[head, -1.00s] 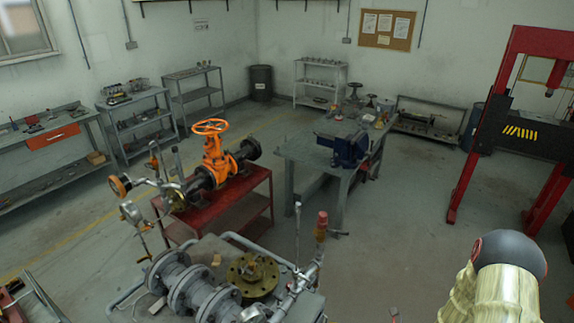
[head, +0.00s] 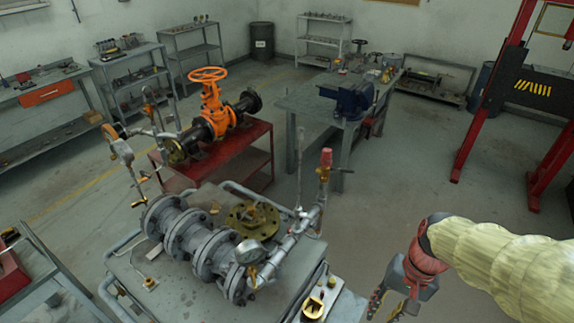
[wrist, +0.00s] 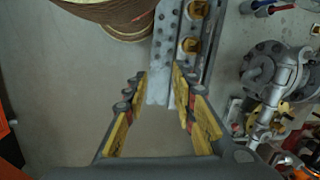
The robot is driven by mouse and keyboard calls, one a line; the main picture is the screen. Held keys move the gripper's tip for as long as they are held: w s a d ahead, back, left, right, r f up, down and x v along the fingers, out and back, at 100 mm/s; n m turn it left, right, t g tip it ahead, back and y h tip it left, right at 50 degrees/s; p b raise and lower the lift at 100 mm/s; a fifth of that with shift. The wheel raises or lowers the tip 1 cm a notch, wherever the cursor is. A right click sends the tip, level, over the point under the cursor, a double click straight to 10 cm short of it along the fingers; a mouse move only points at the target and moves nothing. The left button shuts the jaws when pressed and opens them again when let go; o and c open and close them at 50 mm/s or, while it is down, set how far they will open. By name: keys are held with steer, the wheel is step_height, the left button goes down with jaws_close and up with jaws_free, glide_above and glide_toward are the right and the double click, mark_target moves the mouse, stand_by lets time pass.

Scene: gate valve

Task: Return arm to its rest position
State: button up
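My gripper (head: 385,308) hangs at the lower right of the head view, at the end of my cream-sleeved arm, over the floor to the right of the pipe bench. The wrist view shows its two yellow-padded fingers (wrist: 160,74) spread apart with nothing between them. The orange gate valve (head: 212,108) with its round handwheel stands on a red table (head: 250,150), left of centre and well away from my gripper. The lowest part of my gripper is near the bottom edge of the head view.
A flanged pipe assembly (head: 200,240) with gauges lies on a grey bench left of my gripper. A workbench with a blue vise (head: 352,98) stands behind. A red press frame (head: 490,90) is at right. Open floor (head: 400,185) lies between them.

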steer(key=s+a+r+n+t+h+b, duration=0.1)
steer(key=a+r+n+t+b, duration=0.2)
steer(key=t+b, duration=0.3)
steer(key=r+n+b, duration=0.1)
steer(key=b, duration=0.2)
steer(key=shift+s+a+r+n+h+b, duration=0.2)
steer(key=shift+s+r+n+h+b, duration=0.1)
steer(key=shift+r+h+b, duration=0.1)
